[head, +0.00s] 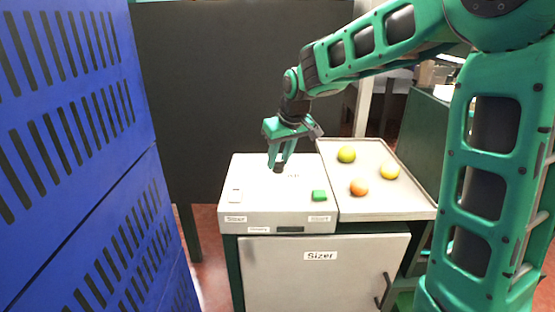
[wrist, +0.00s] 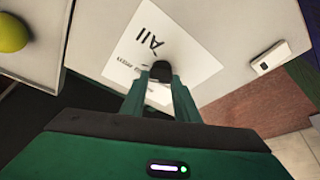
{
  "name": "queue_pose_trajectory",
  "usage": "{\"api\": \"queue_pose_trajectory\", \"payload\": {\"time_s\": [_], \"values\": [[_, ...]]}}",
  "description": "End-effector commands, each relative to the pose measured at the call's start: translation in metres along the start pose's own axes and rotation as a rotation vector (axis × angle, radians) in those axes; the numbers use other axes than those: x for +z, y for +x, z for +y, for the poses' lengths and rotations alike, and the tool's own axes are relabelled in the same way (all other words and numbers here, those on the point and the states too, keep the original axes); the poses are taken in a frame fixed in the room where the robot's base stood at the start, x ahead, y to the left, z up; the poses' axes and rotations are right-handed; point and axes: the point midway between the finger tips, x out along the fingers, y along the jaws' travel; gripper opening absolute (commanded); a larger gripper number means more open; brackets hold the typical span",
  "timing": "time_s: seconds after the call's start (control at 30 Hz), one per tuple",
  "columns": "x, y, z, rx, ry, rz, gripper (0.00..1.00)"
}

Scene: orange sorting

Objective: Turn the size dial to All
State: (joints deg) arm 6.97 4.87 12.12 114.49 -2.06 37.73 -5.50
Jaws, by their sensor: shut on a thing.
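The sizer box (head: 275,200) is a pale grey unit with a white label plate on top. In the wrist view, the plate (wrist: 190,50) reads "All", with smaller print beside it that I cannot read fully. The size dial is a small dark knob (wrist: 160,71) on this plate; it also shows in the head view (head: 279,168). My gripper (head: 280,165) points down over the top of the box, its fingers shut on the dial. The wrist view shows the fingertips (wrist: 160,82) on either side of the knob. Which way the dial points is hard to tell.
A green button (head: 319,196) and a white switch (head: 236,196) sit on the box. A tray (head: 400,208) at the right holds a yellow-green fruit (head: 346,155), a yellow fruit (head: 390,172) and an orange one (head: 359,188). Blue slatted crates (head: 80,120) stand close at left.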

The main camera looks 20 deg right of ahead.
Motion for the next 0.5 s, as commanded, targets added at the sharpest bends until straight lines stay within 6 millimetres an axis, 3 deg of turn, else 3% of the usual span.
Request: {"api": "queue_pose_trajectory", "payload": {"time_s": [0.27,0.5], "values": [[-0.0005,-0.0005,0.0002,0.030,0.070,0.002,0.06],[-0.0005,-0.0005,-0.0007,0.097,0.235,0.002,0.06]]}}
